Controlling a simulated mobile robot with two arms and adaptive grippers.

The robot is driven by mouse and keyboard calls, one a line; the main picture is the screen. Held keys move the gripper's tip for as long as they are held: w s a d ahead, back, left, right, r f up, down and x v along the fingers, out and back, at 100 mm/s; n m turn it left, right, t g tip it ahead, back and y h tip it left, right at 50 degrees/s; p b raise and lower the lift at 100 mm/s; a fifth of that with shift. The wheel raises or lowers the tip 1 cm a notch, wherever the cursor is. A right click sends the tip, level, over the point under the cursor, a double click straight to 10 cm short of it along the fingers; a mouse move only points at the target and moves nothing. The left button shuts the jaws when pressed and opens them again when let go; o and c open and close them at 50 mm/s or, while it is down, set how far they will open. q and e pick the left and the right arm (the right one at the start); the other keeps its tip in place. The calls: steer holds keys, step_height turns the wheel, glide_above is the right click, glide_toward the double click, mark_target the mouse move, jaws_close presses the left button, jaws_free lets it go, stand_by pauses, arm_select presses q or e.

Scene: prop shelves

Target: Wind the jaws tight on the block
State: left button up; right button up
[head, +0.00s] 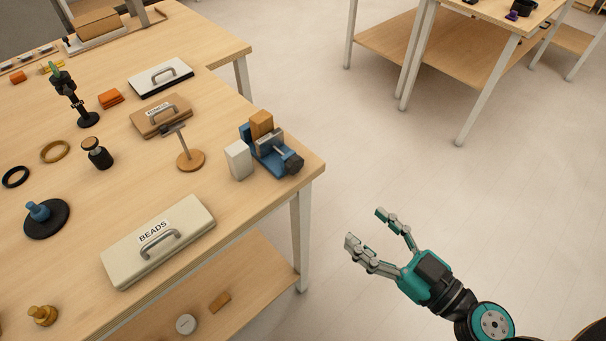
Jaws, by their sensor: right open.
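A blue vise (268,154) stands near the right corner of the wooden table. A tan wooden block (261,124) sits upright at its jaws; whether the jaws touch it on both sides I cannot tell. A dark round handle (293,163) is at the vise's near right end, on a grey screw. My right gripper (364,227) is open and empty over the floor, right of the table and apart from the vise. My left gripper is not in view.
A white box (238,160) stands close left of the vise, and a small stand with a round wooden base (190,160) is further left. A case marked BEADS (159,241) lies in front. Floor (370,150) right of the table is clear.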

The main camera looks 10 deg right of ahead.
steer(key=p, duration=0.4)
glide_toward(297, 168)
steer(key=p+x, duration=0.4)
steer(key=x, duration=0.3)
steer(key=shift+r, duration=0.1)
steer(key=shift+w+a+p, duration=0.35)
steer(key=shift+w+p, duration=0.1)
steer(key=shift+w, duration=0.05)
steer(key=shift+c, duration=0.4)
steer(key=c, duration=1.1)
steer(key=shift+o, duration=0.2)
steer(key=shift+m+b, duration=1.1)
steer(key=shift+m, duration=0.3)
steer(key=shift+m+b, duration=0.5)
steer(key=shift+m, duration=1.4)
